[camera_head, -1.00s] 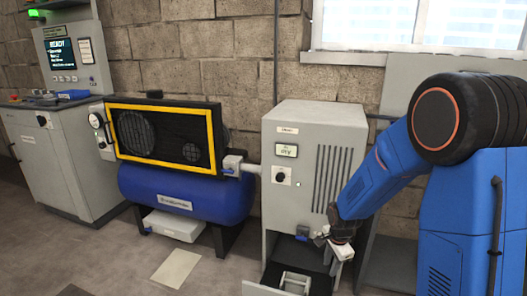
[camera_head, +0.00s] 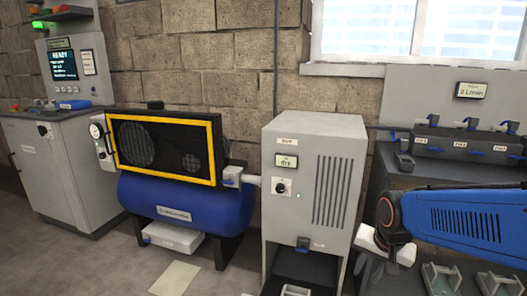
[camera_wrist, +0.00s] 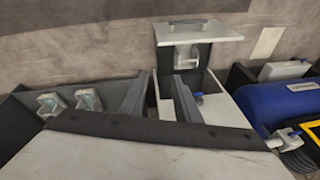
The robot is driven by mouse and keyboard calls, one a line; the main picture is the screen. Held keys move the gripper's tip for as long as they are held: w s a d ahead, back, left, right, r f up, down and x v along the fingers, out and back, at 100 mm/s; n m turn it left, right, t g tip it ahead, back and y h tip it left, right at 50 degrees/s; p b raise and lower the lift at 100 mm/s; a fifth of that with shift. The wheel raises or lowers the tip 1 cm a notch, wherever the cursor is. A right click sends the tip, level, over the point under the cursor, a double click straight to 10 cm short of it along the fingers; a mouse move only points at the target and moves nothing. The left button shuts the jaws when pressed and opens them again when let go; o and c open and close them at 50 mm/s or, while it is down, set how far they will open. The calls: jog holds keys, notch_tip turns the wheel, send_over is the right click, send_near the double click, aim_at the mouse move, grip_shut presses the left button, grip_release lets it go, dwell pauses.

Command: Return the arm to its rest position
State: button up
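My gripper (camera_head: 384,258) is at the lower right in the head view, to the right of the grey dryer cabinet and below the end of my blue arm. Its fingers are too small to read there. In the wrist view, my gripper (camera_wrist: 158,88) has two dark fingers standing apart. I see nothing held between them. The pale floor and cabinet parts show beyond the fingers. Most of my arm lies outside the head view on the right.
The grey dryer cabinet (camera_head: 308,180) stands left of my arm, beside the blue compressor tank (camera_head: 185,203). A console (camera_head: 68,65) is far left. A manifold (camera_head: 462,143) with several blue-handled valves is behind my arm. Small stands (camera_head: 440,278) sit low right. Floor at front left is mostly clear.

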jog(key=s+r+n, duration=0.2)
jog(key=s+n, duration=0.1)
jog(key=s, duration=0.4)
jog(key=s+d+r+n+t, duration=0.1)
jog(key=s+r+n, duration=0.2)
jog(key=s, duration=0.4)
jog(key=shift+s+d+r, duration=0.15)
dwell(0.4)
